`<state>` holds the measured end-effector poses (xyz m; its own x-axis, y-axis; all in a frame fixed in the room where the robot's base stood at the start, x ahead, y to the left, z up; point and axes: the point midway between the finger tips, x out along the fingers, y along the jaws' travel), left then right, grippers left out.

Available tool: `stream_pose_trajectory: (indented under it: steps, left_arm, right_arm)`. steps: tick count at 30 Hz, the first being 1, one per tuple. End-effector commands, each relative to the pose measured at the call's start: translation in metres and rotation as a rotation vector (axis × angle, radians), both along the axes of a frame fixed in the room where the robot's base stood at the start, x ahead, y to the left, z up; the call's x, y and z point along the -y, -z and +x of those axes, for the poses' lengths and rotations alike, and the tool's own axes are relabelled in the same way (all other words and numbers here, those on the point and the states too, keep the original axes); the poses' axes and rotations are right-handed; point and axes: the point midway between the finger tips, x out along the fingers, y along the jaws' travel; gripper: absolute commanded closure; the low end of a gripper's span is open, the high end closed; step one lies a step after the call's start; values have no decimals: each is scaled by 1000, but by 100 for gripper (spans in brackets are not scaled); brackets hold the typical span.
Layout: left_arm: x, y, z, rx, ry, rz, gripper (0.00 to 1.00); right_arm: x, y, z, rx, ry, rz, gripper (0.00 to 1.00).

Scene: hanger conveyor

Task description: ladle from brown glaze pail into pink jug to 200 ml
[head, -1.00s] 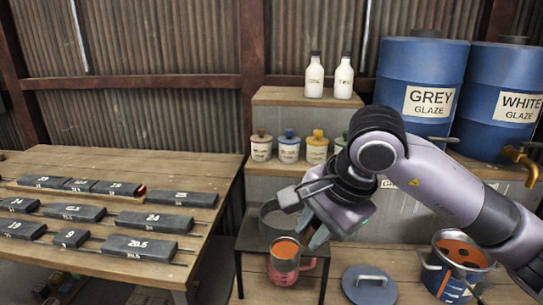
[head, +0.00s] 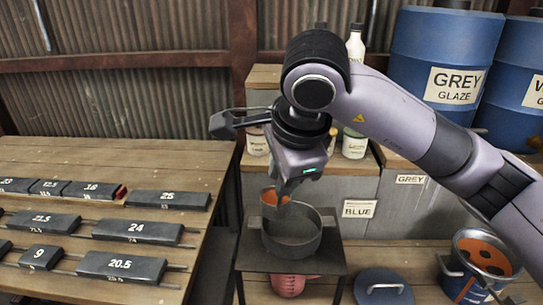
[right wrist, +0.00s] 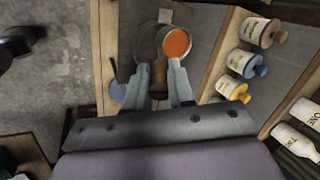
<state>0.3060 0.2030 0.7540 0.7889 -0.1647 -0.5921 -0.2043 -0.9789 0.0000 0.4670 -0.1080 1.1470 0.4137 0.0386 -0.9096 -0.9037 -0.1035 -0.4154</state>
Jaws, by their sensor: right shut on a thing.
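My right gripper (head: 286,184) is shut on the brown handle (right wrist: 159,76) of a ladle. The ladle cup (head: 273,197) holds orange-brown glaze and looks about level in the right wrist view (right wrist: 177,43). In the head view it appears above the back left of a grey round pan or sieve (head: 292,246) on a dark stand. The pink jug (head: 288,286) shows below the stand's top; its upper part and contents are hidden. The pail of brown glaze (head: 482,258) stands at the lower right, far from the gripper. My left gripper is not in view.
A blue lid (head: 383,287) lies right of the stand (head: 250,262). Lidded jars (head: 355,143) and a white bottle (head: 355,46) stand on shelves behind my arm. A table (head: 150,160) with dark numbered blocks fills the left. Blue glaze barrels (head: 445,60) stand at the back right.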

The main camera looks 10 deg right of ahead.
Motion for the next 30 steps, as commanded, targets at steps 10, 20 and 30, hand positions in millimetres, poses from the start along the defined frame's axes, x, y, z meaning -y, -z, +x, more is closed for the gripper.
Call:
stream_pose_trajectory:
  steps: [10, 20, 30]
  left_arm:
    - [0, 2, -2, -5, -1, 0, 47]
    - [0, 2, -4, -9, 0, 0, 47]
    - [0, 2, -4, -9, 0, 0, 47]
  right_arm:
    - [5, 6, 0, 3, -1, 41, 100]
    - [19, 25, -2, 12, 0, 161, 100]
    - [42, 28, -3, 32, 3, 355, 100]
